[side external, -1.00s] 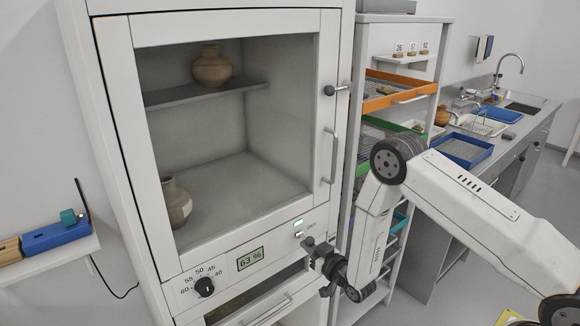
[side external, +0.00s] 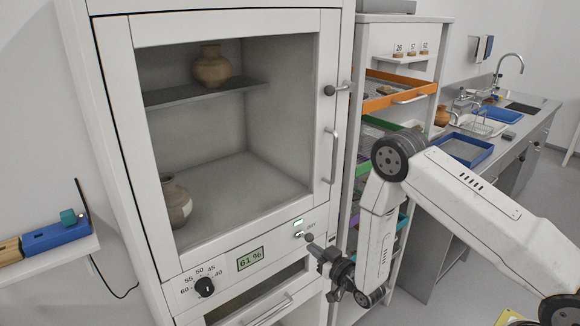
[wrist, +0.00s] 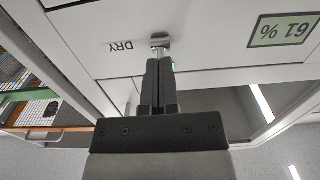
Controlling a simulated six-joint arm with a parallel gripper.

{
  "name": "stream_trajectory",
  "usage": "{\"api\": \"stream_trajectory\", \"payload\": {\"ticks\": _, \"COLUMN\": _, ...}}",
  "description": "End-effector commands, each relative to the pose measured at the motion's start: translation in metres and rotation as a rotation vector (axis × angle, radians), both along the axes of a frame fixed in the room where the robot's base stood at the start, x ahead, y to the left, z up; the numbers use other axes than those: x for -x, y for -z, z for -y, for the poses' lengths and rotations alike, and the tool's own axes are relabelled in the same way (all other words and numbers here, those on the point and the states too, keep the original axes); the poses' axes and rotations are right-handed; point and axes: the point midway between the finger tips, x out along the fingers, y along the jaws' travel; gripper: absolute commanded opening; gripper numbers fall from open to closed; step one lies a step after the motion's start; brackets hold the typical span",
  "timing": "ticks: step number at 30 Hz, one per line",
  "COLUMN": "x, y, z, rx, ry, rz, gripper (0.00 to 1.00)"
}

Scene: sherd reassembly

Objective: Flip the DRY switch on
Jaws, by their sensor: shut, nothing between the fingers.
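The DRY switch (side external: 299,235) is a small metal toggle on the white cabinet's control panel, below a lit green indicator (side external: 298,223). In the wrist view the switch (wrist: 160,42) shows beside the DRY label (wrist: 122,46), just beyond my fingertips. My gripper (side external: 311,239) is shut and empty, its tips close to the switch at its right in the side view. In the wrist view my gripper (wrist: 160,62) has its two dark fingers together; I cannot tell whether they touch the switch. The display (side external: 250,259) reads 61 %.
A round dial (side external: 204,287) sits left of the display. Behind the cabinet's closed glass door stand two clay pots, one (side external: 212,67) on the shelf and one (side external: 175,202) on the floor. The door handle (side external: 332,156) juts out above the switch. A drawer rack (side external: 401,99) stands at right.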

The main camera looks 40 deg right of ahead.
Motion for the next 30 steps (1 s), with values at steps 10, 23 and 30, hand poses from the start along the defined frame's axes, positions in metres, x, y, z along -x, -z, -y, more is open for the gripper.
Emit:
{"api": "stream_trajectory", "payload": {"ticks": 10, "x": 0.015, "y": 0.000, "z": 0.000, "rx": 0.000, "ry": 0.000, "rz": 0.000, "gripper": 0.00}}
{"api": "stream_trajectory", "payload": {"ticks": 23, "x": 0.033, "y": 0.000, "z": 0.000, "rx": 0.000, "ry": 0.000, "rz": -0.001, "gripper": 0.00}}
{"api": "stream_trajectory", "payload": {"ticks": 30, "x": 0.043, "y": 0.000, "z": 0.000, "rx": 0.000, "ry": 0.000, "rz": -0.001, "gripper": 0.00}}
